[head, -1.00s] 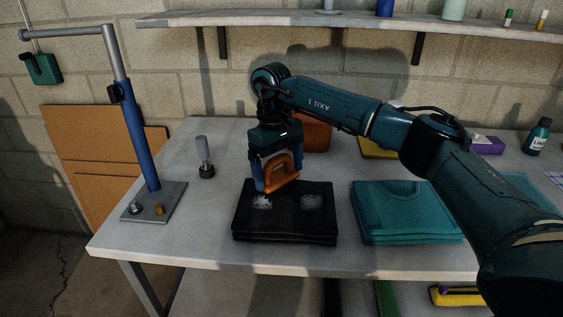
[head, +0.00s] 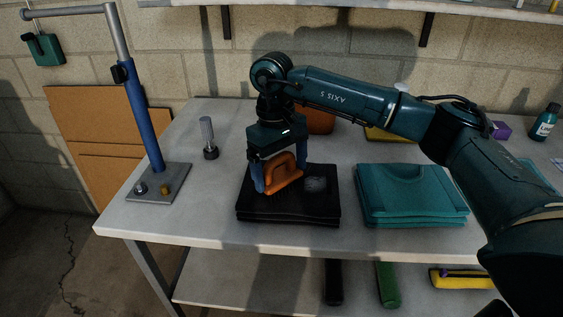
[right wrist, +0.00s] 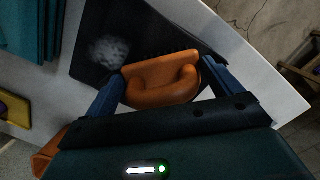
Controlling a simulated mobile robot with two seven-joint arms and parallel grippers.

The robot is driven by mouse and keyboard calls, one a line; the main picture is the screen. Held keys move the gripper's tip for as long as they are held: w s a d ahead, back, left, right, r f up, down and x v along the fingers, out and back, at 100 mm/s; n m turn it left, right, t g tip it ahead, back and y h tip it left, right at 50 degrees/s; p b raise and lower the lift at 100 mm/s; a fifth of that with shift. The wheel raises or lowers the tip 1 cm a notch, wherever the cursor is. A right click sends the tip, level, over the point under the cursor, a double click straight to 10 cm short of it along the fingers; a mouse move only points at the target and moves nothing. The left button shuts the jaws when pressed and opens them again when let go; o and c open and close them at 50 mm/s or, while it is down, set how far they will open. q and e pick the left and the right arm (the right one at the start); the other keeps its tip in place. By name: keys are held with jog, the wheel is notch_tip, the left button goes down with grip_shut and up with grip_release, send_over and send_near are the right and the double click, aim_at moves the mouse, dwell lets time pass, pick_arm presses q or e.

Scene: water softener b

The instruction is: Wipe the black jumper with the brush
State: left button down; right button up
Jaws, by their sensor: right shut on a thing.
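The black jumper (head: 322,207) lies folded on the workbench; it also shows in the right wrist view (right wrist: 100,18). A pale grey dusty patch (head: 316,184) is on its right part, and that patch shows at left in the wrist view (right wrist: 109,51). My right gripper (head: 278,172) is shut on the orange handle of the brush (head: 285,177), with blue fingers on both sides. The brush is down at the jumper's left part, bristle side down; in the wrist view the handle (right wrist: 160,82) covers much of the contact. My left gripper is out of view.
A folded teal garment (head: 412,200) lies close to the right of the jumper. A blue-posted metal stand (head: 147,140) and a small grey-handled tool (head: 207,138) stand to the left. An orange container (head: 321,121) is behind. The bench front edge is near.

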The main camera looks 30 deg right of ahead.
aim_at(272, 170)
jog(key=shift+s+a+f, duration=0.1)
jog(key=shift+s+a, duration=0.45)
jog(key=shift+s, duration=0.3)
jog(key=shift+s+a+f, duration=0.1)
jog(key=shift+s+a, duration=0.4)
jog(key=shift+s, duration=0.35)
jog(key=shift+w+a+r+b, duration=0.15)
jog(key=shift+w+a+b, duration=0.35)
jog(key=shift+a, duration=0.45)
jog(key=shift+w+d, duration=0.35)
jog(key=shift+w, duration=0.25)
jog(key=shift+w+d, duration=0.3)
jog(key=shift+w, duration=0.25)
jog(key=shift+w+d+r+b, duration=0.1)
jog(key=shift+w+d+b, duration=0.1)
jog(key=shift+w+d, duration=0.45)
jog(key=shift+w+d+b, duration=0.15)
jog(key=shift+w+d, duration=0.15)
jog(key=shift+w, duration=0.55)
jog(key=shift+w+d, duration=0.55)
jog(key=shift+w, duration=0.35)
jog(key=shift+w+d+p, duration=0.2)
jog(key=shift+w+d, duration=0.2)
jog(key=shift+w, duration=0.25)
jog(key=shift+w+d+p, duration=0.2)
jog(key=shift+w+d, duration=0.15)
jog(key=shift+w, duration=0.25)
jog(key=shift+w+d, duration=0.3)
jog(key=shift+w, duration=0.15)
